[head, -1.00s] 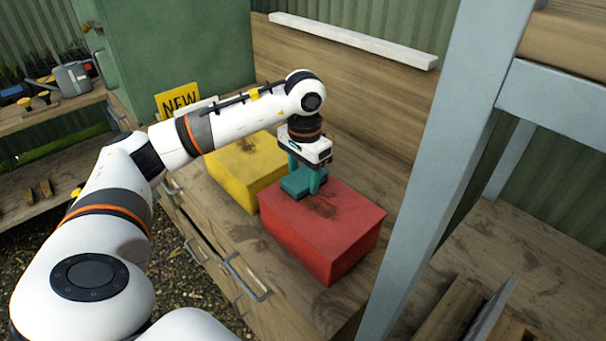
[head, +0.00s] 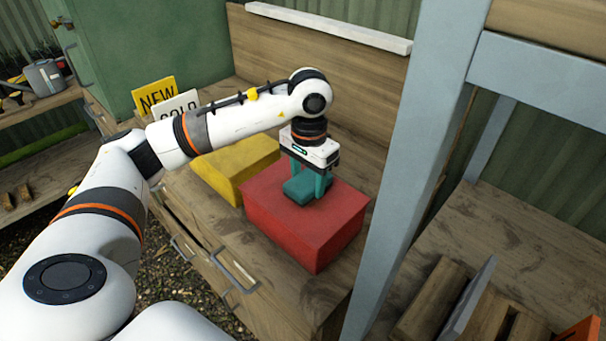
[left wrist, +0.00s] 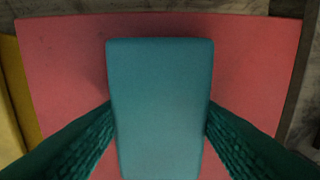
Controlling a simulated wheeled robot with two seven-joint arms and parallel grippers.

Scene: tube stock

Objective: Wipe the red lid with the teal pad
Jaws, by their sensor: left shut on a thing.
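The red box's lid (head: 335,215) faces up on the wooden bench, and no dark smudge shows on its bare part. My left gripper (head: 308,180) is shut on the teal pad (head: 303,193), its fingers pointing down over the middle of the lid. The pad looks to lie flat on the lid or very close to it. In the left wrist view the pad (left wrist: 160,100) sits between the two teal fingers, with the red lid (left wrist: 60,70) around it. The lid under the pad is hidden. My right gripper is not in view.
A yellow box (head: 238,172) stands just left of the red one, partly behind my arm. NEW (head: 155,97) and SOLD (head: 178,103) signs stand behind my arm. A grey-blue post (head: 410,170) rises close to the right. A wooden backboard (head: 320,85) is behind.

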